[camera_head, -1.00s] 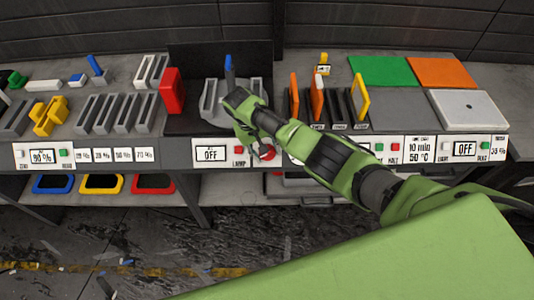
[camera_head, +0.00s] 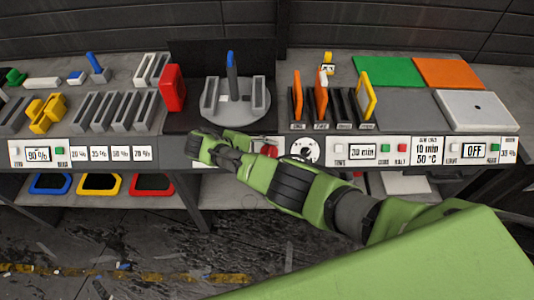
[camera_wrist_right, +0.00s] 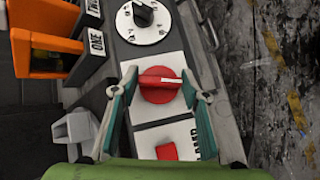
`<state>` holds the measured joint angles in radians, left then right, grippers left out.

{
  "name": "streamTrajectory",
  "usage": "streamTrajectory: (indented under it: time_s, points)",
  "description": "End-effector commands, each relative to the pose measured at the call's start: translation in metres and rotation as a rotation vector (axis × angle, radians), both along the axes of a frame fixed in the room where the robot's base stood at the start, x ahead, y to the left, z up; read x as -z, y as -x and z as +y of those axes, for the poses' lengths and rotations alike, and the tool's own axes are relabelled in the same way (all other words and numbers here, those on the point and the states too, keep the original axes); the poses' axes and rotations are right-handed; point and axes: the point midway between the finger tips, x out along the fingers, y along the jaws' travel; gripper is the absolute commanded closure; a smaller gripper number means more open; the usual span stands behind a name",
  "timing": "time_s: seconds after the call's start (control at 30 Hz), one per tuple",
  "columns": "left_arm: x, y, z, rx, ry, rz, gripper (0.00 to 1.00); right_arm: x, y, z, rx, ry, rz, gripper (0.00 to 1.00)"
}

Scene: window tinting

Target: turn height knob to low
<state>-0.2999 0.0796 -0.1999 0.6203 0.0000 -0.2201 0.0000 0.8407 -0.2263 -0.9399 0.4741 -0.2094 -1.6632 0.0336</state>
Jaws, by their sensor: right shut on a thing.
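The red round knob (camera_wrist_right: 158,92) with a white pointer mark sits on a white panel in the right wrist view. My right gripper (camera_wrist_right: 160,77) is shut on it, a teal finger at each side. The white mark lies on the right part of the knob, toward the floor side. No label reading height is legible. My left gripper is not in view.
A white dial with a black knob (camera_head: 305,149) is right of the red knob. A red square button (camera_wrist_right: 166,151) by a lamp label is on its other side. A round grey stand (camera_head: 236,110) with a blue-tipped post stands behind. Orange frames (camera_head: 297,98) stand right of it.

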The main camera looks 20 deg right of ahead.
Motion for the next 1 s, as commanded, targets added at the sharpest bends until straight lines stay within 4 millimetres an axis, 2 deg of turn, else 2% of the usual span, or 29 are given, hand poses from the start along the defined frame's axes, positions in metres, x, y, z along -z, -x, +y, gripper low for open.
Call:
streamTrajectory:
  time_s: [0.3,0.83,0.87,0.9,0.93,1.0]
  points:
    - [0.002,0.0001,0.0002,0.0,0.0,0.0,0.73,0.004,0.004,-0.0011,-0.081,0.082,0.033,0.8]
    - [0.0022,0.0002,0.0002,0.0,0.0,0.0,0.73,0.0042,0.0042,-0.0016,-0.096,0.097,0.039,0.8]
    - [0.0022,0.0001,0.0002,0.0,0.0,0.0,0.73,0.0041,0.0041,-0.0017,-0.096,0.097,0.039,0.56]
    - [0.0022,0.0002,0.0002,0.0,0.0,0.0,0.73,0.0041,0.0041,-0.0017,-0.095,0.097,0.038,0.46]
    - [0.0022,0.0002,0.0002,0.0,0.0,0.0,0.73,0.004,0.0038,-0.0016,-0.096,0.096,0.037,0.42]
    - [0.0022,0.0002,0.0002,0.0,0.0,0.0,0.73,0.0034,0.0033,-0.0013,-0.097,0.096,0.036,0.42]
